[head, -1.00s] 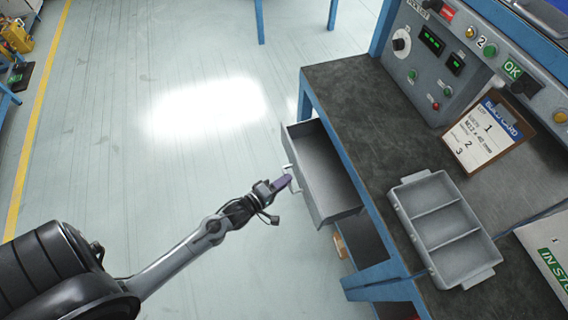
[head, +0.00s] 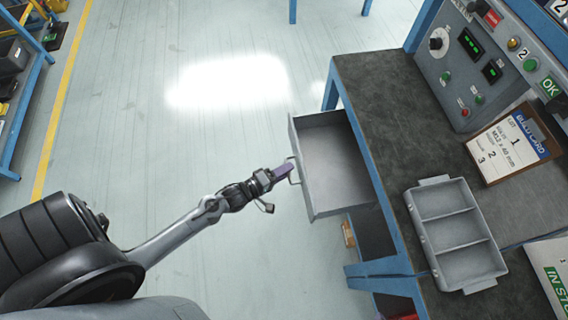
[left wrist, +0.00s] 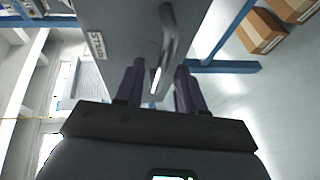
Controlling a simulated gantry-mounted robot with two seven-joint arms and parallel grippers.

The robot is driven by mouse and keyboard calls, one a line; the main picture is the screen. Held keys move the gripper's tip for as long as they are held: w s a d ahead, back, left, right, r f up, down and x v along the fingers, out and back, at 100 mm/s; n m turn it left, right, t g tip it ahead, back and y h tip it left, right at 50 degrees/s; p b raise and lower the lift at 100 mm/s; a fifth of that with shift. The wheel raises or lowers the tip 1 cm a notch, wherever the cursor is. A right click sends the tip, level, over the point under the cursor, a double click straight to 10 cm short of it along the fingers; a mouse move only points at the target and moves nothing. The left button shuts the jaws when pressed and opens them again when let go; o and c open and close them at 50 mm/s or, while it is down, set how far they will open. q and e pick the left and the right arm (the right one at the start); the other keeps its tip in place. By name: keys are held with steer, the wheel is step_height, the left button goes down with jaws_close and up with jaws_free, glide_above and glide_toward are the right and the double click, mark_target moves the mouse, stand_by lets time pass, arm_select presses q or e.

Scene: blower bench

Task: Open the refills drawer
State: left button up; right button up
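The refills drawer (head: 335,165) is a grey, empty-looking drawer under the bench top, standing well out from the blue frame. Its bar handle (head: 293,170) is on the front face and also shows in the left wrist view (left wrist: 168,42). A small white label (left wrist: 96,45) is on the drawer front there. My left gripper (head: 286,171) is at the handle. In the left wrist view its purple fingers (left wrist: 159,72) stand apart on either side of the handle bar, with a gap visible on the left. My right gripper is not in view.
The dark bench top (head: 385,100) holds a grey divided tray (head: 448,226), a build card clipboard (head: 510,146) and a control panel (head: 470,75). Cardboard boxes (left wrist: 262,32) show beyond the drawer in the left wrist view.

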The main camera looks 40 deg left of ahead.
arm_select(q)
steer(key=shift+s, duration=0.1)
steer(key=p+v, duration=0.3)
steer(key=v, duration=0.7)
steer(key=shift+s, duration=0.35)
steer(key=shift+a+r, duration=0.1)
steer(key=shift+r, duration=0.15)
